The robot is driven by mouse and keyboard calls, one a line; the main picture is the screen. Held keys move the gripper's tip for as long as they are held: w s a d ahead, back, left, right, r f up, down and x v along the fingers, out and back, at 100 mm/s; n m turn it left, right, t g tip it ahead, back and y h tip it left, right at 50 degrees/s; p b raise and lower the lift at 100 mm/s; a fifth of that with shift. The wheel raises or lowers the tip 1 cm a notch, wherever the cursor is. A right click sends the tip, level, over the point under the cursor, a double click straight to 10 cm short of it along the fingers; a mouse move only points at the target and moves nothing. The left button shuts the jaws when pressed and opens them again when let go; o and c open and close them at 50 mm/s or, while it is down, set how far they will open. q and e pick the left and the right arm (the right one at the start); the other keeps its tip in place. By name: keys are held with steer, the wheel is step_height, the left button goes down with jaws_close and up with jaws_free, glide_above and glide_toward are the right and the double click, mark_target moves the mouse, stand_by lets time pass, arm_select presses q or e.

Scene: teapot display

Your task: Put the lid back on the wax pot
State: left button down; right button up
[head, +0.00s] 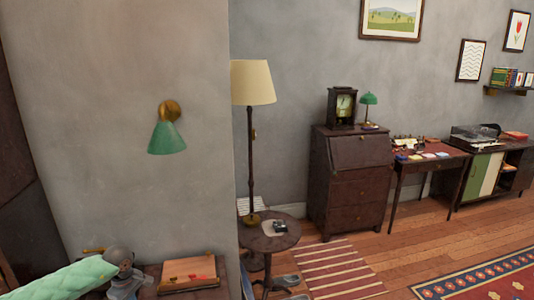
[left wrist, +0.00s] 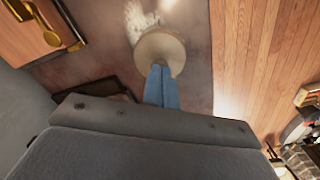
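In the left wrist view, a round beige disc (left wrist: 160,46) lies beyond my left gripper (left wrist: 165,68). Its two blue fingers are close together and overlap the disc's near edge. I cannot tell whether they touch or hold it, or whether the disc is the lid or the wax pot. A fluffy white thing (left wrist: 137,18) is beside the disc. In the head view, my left arm comes in at the bottom left, with its fingers out of sight. No wax pot can be made out there. My right gripper is not in view.
A wooden box (head: 188,272) sits at the bottom left; a wooden piece with brass fittings (left wrist: 45,30) shows in the wrist view. A round side table (head: 285,238) and floor lamp (head: 252,85) stand past the wall corner. Striped rug (head: 325,270) lies on open floor.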

arm_select(q)
steer(key=shift+r+p, duration=0.5)
steer(key=shift+r, duration=2.95)
steer(key=shift+d, duration=0.1)
